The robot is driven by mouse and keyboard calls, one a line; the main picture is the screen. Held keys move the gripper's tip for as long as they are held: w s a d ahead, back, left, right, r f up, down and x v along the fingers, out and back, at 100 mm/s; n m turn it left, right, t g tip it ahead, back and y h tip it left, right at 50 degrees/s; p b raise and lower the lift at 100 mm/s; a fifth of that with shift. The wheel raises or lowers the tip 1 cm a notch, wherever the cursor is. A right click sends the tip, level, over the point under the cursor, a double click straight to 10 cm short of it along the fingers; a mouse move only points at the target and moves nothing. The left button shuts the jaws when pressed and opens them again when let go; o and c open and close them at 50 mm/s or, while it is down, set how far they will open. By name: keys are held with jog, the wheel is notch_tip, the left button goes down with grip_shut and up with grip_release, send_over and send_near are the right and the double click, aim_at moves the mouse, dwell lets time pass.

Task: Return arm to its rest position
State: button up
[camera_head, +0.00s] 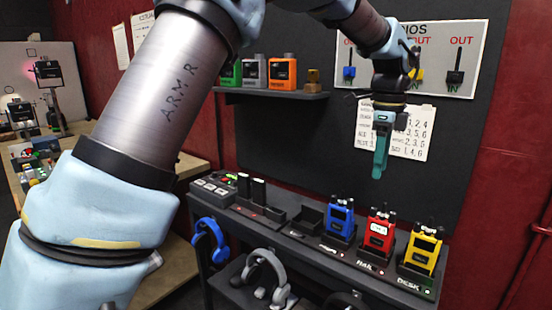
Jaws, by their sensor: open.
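My arm crosses the left and top of the head view. Its grey link is marked "ARM R". My gripper (380,160) hangs at the upper right, pointing down, with teal fingers. It is in the air in front of a paper sheet on the dark wall panel, above the bench with radios. Nothing shows between its fingers. From this angle the gap between the fingers is hard to see.
Below my gripper, a dark bench (293,232) carries blue (341,217), red (379,230) and yellow (422,250) radios in docks. Blue (210,240) and grey headphones (266,275) hang at its front. A shelf (270,96) holds coloured boxes. A switch panel (465,40) is behind my wrist.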

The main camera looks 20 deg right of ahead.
jog(key=w+a+f+n, duration=0.2)
jog(key=w+a+n, duration=0.25)
jog(key=a, duration=0.45)
jog(key=w+a+f+n, duration=0.25)
jog(key=a+n, duration=0.25)
jog(key=a, duration=0.3)
jog(key=w+a+f+n, duration=0.2)
jog(key=w+a+n, duration=0.25)
jog(key=a, duration=0.45)
jog(key=s+a+f+n, duration=0.2)
jog(key=a+n, duration=0.2)
jog(key=a, duration=0.3)
jog(key=s+a+f+n+t, duration=0.1)
jog(key=s+a+n, duration=0.2)
jog(key=a+n, duration=0.2)
jog(key=s+a+f+n, duration=0.2)
jog(key=a+n, duration=0.2)
jog(key=a, duration=0.7)
jog(key=shift+s+f+n, duration=0.3)
jog(key=shift+n, duration=0.1)
